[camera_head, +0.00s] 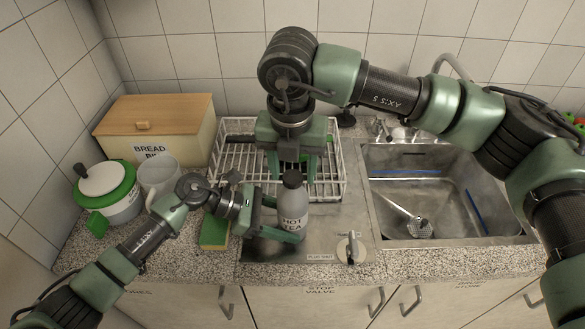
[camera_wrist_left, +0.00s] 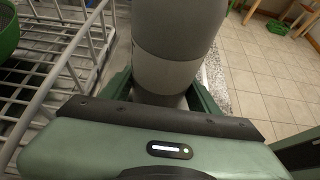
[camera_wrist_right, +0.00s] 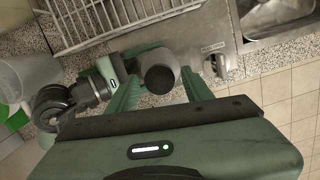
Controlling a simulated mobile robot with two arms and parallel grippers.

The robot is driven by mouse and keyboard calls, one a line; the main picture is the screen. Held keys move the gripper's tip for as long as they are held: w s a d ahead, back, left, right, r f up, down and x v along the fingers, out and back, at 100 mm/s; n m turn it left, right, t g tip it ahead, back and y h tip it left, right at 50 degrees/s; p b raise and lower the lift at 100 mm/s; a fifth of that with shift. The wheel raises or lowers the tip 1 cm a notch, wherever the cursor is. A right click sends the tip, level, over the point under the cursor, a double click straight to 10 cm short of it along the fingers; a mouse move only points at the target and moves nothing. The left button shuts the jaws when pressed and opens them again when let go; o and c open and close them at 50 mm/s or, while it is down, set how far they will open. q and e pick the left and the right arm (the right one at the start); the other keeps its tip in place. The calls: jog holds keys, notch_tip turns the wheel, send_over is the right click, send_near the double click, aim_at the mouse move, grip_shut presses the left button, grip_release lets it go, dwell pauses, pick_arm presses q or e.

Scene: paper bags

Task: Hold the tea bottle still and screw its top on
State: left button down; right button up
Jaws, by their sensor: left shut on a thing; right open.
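My left gripper (camera_head: 284,224) is shut around the bottle's lower body. In the left wrist view the bottle (camera_wrist_left: 172,65) stands between both fingers. My right gripper (camera_head: 292,167) points down above the bottle, open. In the right wrist view the round dark top (camera_wrist_right: 160,78) lies between the spread fingers, apart from both.
A white wire dish rack (camera_head: 232,150) is behind the bottle. A steel sink (camera_head: 440,190) with a strainer-like utensil is at right, and a stop valve (camera_head: 351,248) near the front edge. A sponge (camera_head: 214,233), a clear jug (camera_head: 158,178), a green-white pot (camera_head: 107,192) and a bread bin (camera_head: 155,130) are left.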

notch_tip(320, 180, up, 6)
jog(key=shift+f, duration=0.1)
dwell(0.4)
jog(key=shift+r, duration=0.2)
notch_tip(320, 180, up, 12)
jog(key=s, duration=0.1)
jog(key=shift+s+a+f, duration=0.15)
jog(key=shift+s, duration=0.1)
pick_arm(q)
jog(key=shift+c, duration=1.5)
grip_release()
